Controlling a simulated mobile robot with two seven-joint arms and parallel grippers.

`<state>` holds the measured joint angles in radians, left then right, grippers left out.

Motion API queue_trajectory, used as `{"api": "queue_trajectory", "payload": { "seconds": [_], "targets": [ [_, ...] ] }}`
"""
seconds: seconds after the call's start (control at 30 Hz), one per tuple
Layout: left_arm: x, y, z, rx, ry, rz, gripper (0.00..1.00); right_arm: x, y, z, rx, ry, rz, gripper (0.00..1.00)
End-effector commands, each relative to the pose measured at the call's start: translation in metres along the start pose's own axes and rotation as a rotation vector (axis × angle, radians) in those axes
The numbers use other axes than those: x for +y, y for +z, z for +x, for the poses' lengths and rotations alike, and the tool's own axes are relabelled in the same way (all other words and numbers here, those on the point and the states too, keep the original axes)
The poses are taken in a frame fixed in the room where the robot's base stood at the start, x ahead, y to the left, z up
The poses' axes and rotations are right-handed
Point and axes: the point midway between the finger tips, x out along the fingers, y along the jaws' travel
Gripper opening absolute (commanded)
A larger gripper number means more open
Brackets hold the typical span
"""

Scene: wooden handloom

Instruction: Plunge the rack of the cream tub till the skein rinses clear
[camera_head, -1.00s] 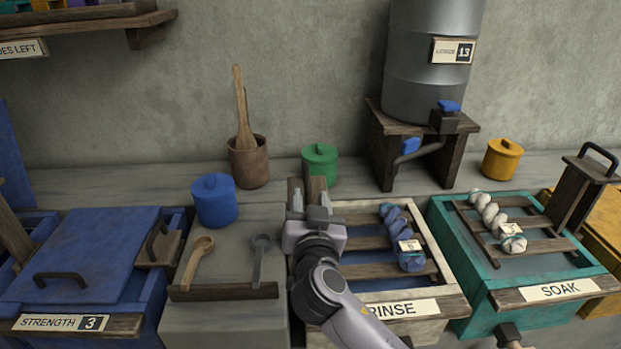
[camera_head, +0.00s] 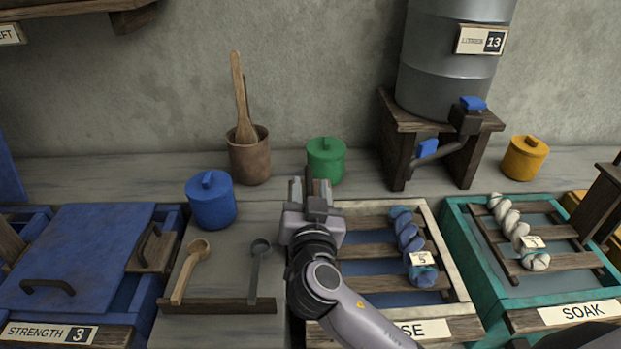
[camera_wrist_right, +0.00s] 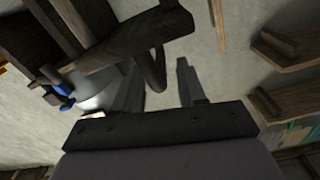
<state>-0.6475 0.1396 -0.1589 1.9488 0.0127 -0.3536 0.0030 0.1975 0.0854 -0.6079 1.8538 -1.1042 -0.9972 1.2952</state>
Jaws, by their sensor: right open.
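The cream tub (camera_head: 447,236), labelled RINSE, stands right of centre in the head view, its label partly covered by my right arm. Its slatted wooden rack (camera_head: 368,250) carries a twisted blue skein (camera_head: 408,235) with a small tag. Blue liquid (camera_head: 372,268) shows between the slats. My right gripper (camera_head: 311,184) is over the tub's back left corner, beside a dark wooden post largely hidden by it. In the right wrist view a dark loop handle (camera_wrist_right: 152,72) on a dark wooden piece shows between the open fingers (camera_wrist_right: 158,85). Contact cannot be told. My left gripper is out of view.
The teal SOAK tub (camera_head: 461,245) with a pale skein is to the right. A grey counter (camera_head: 222,262) with two spoons and a blue lidded tub (camera_head: 77,250) lie left. Blue (camera_head: 211,205) and green (camera_head: 326,162) pots and the tank stand (camera_head: 391,150) are behind.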

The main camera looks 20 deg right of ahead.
Motion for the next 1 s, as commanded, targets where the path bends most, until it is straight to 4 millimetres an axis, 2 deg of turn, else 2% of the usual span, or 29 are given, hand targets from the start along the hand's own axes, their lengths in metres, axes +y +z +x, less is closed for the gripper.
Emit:
{"api": "queue_trajectory", "payload": {
  "seconds": [0.5,0.57,0.63,0.83,1.0],
  "targets": [
    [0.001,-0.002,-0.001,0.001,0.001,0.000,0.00,-0.001,0.001,-0.003,0.000,0.002,0.000,0.40],
    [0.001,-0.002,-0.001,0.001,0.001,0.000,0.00,-0.001,0.001,-0.003,0.000,0.002,0.000,0.24],
    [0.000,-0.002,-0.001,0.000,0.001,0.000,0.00,-0.001,0.001,-0.003,-0.001,0.001,0.000,0.01],
    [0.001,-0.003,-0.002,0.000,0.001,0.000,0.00,-0.003,-0.003,-0.004,0.000,-0.001,0.003,0.00],
    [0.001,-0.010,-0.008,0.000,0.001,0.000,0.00,-0.009,-0.029,-0.004,0.002,-0.003,0.009,0.00]
  ]
}}
